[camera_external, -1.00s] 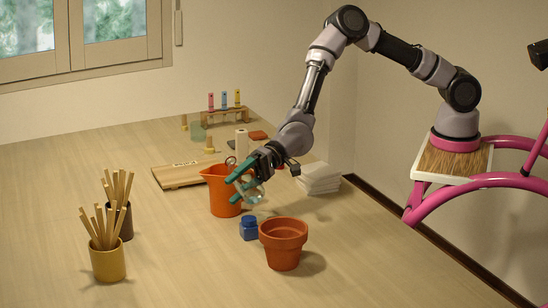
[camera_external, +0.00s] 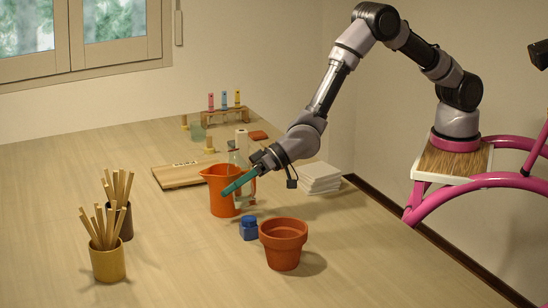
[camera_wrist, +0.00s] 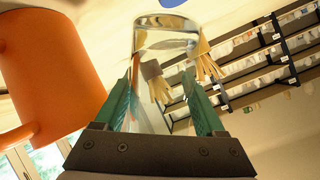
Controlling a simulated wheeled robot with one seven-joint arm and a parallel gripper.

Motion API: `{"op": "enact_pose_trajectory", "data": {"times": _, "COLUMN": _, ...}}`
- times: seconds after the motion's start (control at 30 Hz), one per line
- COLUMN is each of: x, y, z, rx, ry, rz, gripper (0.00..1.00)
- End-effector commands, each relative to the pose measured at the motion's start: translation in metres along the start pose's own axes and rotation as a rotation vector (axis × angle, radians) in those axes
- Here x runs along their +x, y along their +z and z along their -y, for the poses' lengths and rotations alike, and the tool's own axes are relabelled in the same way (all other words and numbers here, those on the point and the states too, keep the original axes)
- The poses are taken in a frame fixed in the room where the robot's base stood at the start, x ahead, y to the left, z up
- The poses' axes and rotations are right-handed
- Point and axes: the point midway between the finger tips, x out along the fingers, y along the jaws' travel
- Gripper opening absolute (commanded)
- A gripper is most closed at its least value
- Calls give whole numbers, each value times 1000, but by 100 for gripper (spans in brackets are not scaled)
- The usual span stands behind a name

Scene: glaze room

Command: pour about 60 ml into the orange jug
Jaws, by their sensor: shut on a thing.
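The orange jug (camera_external: 217,190) stands upright on the table. In the wrist view it fills the left side (camera_wrist: 45,75). My gripper (camera_external: 240,182) is shut on a clear glass vessel (camera_external: 236,159), just right of the jug's rim in the outside view. In the wrist view the clear vessel (camera_wrist: 166,40) shows between the fingers (camera_wrist: 160,95).
Stick-filled cups (camera_external: 107,262) stand at left.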

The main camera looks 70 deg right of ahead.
Motion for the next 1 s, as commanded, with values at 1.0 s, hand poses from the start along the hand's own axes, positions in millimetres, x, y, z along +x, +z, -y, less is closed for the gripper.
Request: {"op": "enact_pose_trajectory", "data": {"times": 1.0, "x": -5, "y": -12, "z": 2, "rx": -469, "ry": 195, "rz": -131, "gripper": 3}}
